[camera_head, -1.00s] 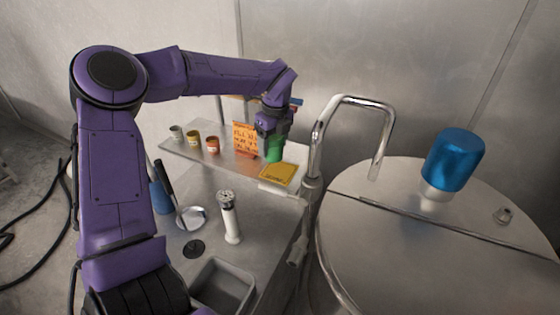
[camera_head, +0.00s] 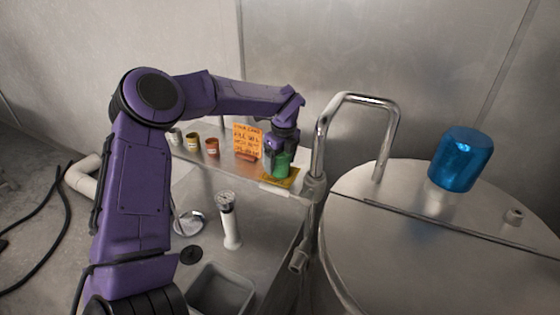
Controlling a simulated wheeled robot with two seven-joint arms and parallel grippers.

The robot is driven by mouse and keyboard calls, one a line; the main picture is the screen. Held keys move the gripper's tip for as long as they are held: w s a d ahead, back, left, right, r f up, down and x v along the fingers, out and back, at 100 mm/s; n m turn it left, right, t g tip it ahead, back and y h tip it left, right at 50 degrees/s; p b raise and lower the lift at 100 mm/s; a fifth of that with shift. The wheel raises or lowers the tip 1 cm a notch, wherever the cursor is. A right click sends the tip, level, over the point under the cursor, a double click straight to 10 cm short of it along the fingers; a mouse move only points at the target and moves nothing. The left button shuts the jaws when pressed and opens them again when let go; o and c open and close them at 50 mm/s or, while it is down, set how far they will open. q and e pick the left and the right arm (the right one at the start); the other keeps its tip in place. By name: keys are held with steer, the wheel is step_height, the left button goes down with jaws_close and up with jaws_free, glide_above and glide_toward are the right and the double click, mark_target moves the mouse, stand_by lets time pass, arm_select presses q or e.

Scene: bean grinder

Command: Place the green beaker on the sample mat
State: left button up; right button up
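The green beaker (camera_head: 281,167) is upright at my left gripper (camera_head: 284,152), whose fingers are around its upper part. The gripper seems shut on it. The beaker is over the yellow sample mat (camera_head: 292,182) and hides much of it. I cannot tell whether its base touches the mat. The mat lies on a pale board at the right end of the shelf. My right gripper is not in view.
An orange sign (camera_head: 247,140) stands just left of the beaker. Several small cups, including a red one (camera_head: 212,148), stand farther left. A bent metal pipe (camera_head: 321,140) rises close on the right. A white cylinder with a gauge (camera_head: 230,222) stands in front.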

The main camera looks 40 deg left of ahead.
arm_select(q)
steer(key=shift+o, duration=0.3)
steer(key=shift+r, duration=0.2)
steer(key=shift+w+r, duration=0.1)
steer(key=shift+r, duration=0.15)
step_height(320, 180, up, 11)
steer(key=d+b, duration=0.1)
steer(key=b, duration=0.1)
steer(key=shift+d+r, duration=0.2)
steer(key=shift+s, duration=0.2)
